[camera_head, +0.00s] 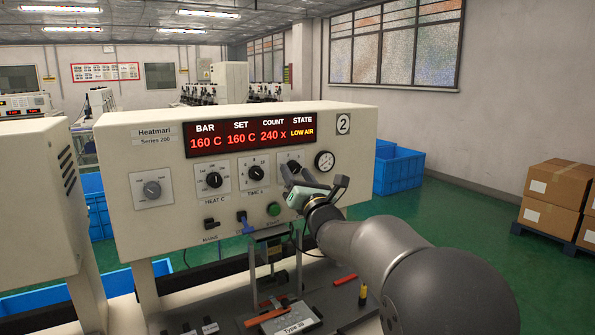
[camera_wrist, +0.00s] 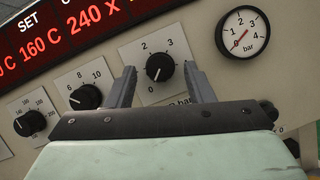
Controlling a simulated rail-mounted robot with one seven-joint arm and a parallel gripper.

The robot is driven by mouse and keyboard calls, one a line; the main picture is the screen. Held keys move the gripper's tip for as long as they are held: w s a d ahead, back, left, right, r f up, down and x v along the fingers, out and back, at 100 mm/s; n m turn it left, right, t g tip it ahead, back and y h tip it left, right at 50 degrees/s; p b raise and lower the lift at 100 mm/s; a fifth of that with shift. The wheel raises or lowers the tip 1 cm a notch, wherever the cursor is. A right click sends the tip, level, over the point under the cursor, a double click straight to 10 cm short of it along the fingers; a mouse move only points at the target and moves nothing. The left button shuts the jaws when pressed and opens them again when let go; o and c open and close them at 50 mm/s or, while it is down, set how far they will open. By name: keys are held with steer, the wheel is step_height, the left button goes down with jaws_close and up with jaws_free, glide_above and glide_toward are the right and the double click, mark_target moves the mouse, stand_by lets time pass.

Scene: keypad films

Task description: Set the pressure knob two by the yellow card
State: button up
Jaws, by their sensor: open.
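The pressure knob (camera_wrist: 160,67) is black, on a white scale plate marked "bar", on the front panel of the machine (camera_head: 245,225) labelled 2. Its white mark seems to point down in the wrist view. In the head view the knob (camera_head: 294,166) is partly hidden by my gripper (camera_head: 314,177). My gripper is open, with one finger on each side of the knob in the wrist view (camera_wrist: 159,70). I cannot tell whether the fingers touch it. The pressure gauge (camera_wrist: 242,32) is to its right, its red needle pointing to the low end. I cannot make out a yellow card.
The heat knob (camera_head: 213,180) and time knob (camera_head: 256,173) sit left of the pressure knob. The red display (camera_head: 250,135) above reads "LOW AIR". A small yellow-and-black object (camera_head: 363,293) stands on the bench.

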steer(key=shift+w, duration=0.1)
steer(key=c, duration=1)
